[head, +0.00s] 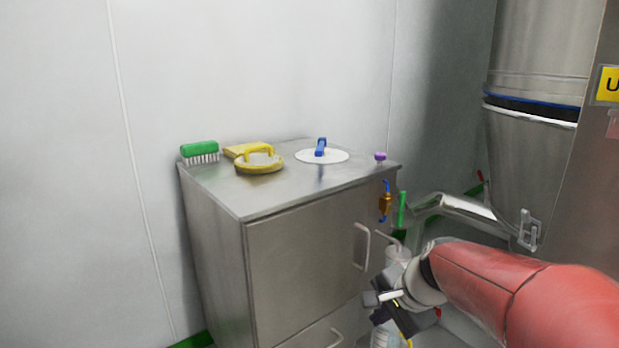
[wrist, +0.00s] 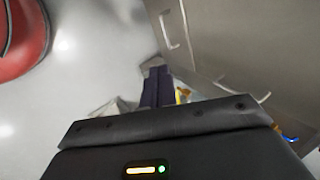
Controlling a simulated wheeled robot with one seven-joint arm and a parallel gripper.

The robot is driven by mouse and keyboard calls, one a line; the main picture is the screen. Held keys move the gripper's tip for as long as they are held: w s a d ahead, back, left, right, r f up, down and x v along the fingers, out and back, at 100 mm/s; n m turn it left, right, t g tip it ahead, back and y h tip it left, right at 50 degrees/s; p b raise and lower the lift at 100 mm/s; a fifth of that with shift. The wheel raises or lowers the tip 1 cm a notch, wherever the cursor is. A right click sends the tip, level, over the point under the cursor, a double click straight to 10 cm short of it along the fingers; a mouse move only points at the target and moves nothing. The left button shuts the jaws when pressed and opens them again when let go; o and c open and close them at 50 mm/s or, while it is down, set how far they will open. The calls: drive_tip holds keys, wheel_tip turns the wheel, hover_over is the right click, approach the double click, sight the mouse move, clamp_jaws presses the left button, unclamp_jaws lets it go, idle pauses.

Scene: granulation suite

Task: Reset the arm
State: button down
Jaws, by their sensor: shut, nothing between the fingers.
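My gripper (head: 371,299) is at the lower right of the head view, at the end of my red arm. It is in front of the steel cabinet (head: 300,270), near its right door handle. In the wrist view my gripper (wrist: 157,72) shows two dark fingers together with nothing between them. The cabinet's front and a handle (wrist: 169,31) show at the upper right of the wrist view. Part of a white bottle (head: 396,262) is behind my wrist in the head view.
On the cabinet top are a green brush (head: 199,151), a yellow round tool (head: 259,163), a yellow block (head: 247,149), a white disc with a blue handle (head: 321,153) and a purple-capped item (head: 380,157). A large steel vessel (head: 540,60) stands at right. Open floor shows in the wrist view.

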drive_tip(key=s+d+r+n+h, duration=0.1)
drive_tip(key=s+n, duration=0.4)
drive_tip(key=s, duration=0.4)
drive_tip(key=s+d+r+n+h, duration=0.1)
drive_tip(key=s+n+h, duration=0.1)
drive_tip(key=s+n, duration=0.4)
drive_tip(key=s+p, duration=0.1)
drive_tip(key=s, duration=0.2)
drive_tip(key=shift+r+t+h, duration=0.3)
drive_tip(key=shift+t, duration=0.1)
idle(0.5)
